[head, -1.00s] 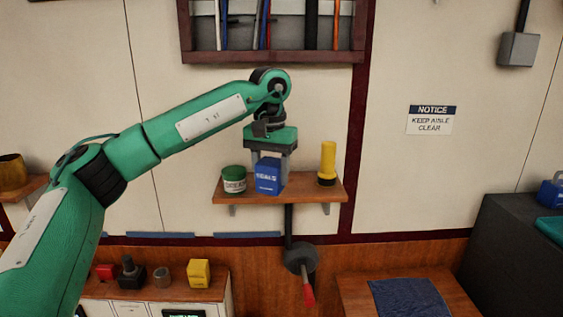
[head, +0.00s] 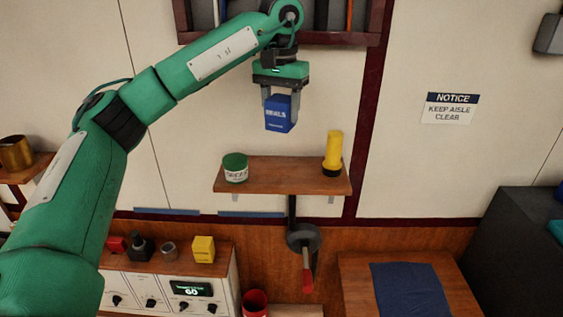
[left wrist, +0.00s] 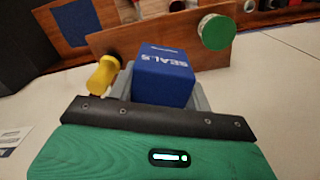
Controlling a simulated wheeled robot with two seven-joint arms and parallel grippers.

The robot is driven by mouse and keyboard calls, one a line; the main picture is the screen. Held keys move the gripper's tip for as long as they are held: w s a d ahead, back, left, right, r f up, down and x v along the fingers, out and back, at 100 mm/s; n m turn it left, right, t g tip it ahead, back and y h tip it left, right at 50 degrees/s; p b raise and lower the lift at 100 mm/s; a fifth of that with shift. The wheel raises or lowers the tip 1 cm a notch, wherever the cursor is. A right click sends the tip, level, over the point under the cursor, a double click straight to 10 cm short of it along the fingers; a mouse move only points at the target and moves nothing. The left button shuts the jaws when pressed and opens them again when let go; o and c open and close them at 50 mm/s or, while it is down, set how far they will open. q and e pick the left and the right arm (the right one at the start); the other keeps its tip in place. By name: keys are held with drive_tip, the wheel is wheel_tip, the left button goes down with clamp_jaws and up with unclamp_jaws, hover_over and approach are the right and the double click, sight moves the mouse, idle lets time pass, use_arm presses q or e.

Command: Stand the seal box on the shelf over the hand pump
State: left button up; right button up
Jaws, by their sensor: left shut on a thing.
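The blue seal box (head: 278,115), marked SEALS, is held between the fingers of my left gripper (head: 281,102), well above the wall shelf (head: 278,184). In the left wrist view the box (left wrist: 163,75) is clasped between the grey fingers. The shelf carries a green-lidded tin (head: 235,168) at its left and a yellow torch-like item (head: 333,153) at its right, with bare board between. Below the shelf is a grey round fitting with a red handle (head: 307,281), perhaps the hand pump. My right gripper is not in view.
A tool rack (head: 340,38) hangs above, close to my left wrist. A cabinet (head: 150,272) at lower left bears several small items, including a yellow box (head: 203,249). A bench with a blue cloth (head: 410,290) is at lower right.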

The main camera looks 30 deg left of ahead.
sight(284, 126)
use_arm(q)
drive_tip(key=f, duration=0.1)
drive_tip(key=w+f, duration=0.1)
drive_tip(key=f, duration=0.3)
drive_tip(key=shift+w, duration=0.3)
drive_tip(key=f+p, duration=0.1)
drive_tip(key=f, duration=0.4)
drive_tip(key=shift+s+f+p, duration=0.2)
drive_tip(key=shift+f+p, duration=0.2)
drive_tip(key=shift+s+f, duration=0.15)
drive_tip(key=shift+f, duration=0.3)
wheel_tip(284, 126, down, 3)
drive_tip(key=shift+r+p, duration=0.1)
drive_tip(key=shift+p, duration=0.75)
drive_tip(key=shift+f, duration=0.2)
drive_tip(key=shift+f+b, duration=0.15)
drive_tip(key=shift+b, duration=0.15)
drive_tip(key=o, duration=1)
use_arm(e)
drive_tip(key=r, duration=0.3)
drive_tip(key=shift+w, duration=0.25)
